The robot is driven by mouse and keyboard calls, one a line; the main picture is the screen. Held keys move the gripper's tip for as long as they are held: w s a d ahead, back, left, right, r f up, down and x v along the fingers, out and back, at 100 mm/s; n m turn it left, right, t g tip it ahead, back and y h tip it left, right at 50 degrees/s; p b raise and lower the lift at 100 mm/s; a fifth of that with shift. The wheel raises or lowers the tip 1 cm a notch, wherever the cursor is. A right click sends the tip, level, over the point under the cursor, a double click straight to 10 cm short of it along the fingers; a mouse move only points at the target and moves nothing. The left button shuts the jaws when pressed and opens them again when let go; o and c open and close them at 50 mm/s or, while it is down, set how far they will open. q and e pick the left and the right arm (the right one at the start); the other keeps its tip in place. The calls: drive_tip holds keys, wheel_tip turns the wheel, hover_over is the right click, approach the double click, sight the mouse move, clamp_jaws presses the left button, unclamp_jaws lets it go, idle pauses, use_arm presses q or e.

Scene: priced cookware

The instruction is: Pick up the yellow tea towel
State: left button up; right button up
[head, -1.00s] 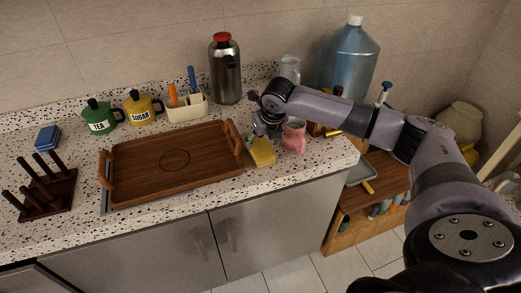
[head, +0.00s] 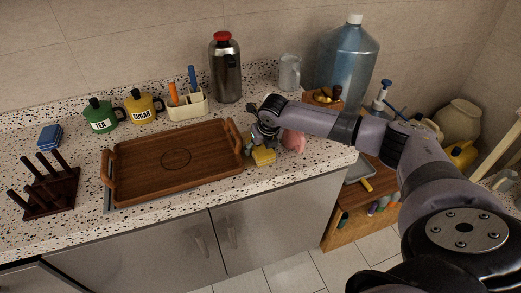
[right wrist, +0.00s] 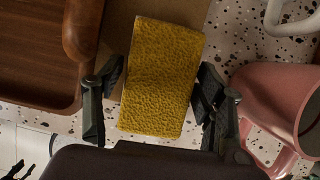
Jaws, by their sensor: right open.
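The yellow tea towel (head: 264,157) is a folded, rough-textured block on the speckled counter, just right of the wooden tray. In the right wrist view the towel (right wrist: 160,80) lies lengthwise between the two dark fingers. My right gripper (head: 262,139) is directly above the towel in the head view and hides part of it. In the right wrist view the right gripper (right wrist: 160,88) is open, one finger on each side of the towel, with a small gap at the right finger. My left gripper is not in view.
The wooden tray (head: 130,187) is close on the left, and a pink mug (head: 294,141) is close on the right; its side (right wrist: 262,85) fills the right of the wrist view. A steel flask (head: 227,75) and a clear jug (head: 289,72) stand behind. The counter edge is in front.

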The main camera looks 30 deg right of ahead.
drive_tip(key=shift+f, duration=0.15)
drive_tip(key=shift+c, duration=0.4)
drive_tip(key=c, duration=0.9)
drive_tip(key=shift+o, duration=0.2)
wheel_tip(320, 180, up, 20)
drive_tip(key=b, duration=0.3)
drive_tip(key=shift+r, duration=0.25)
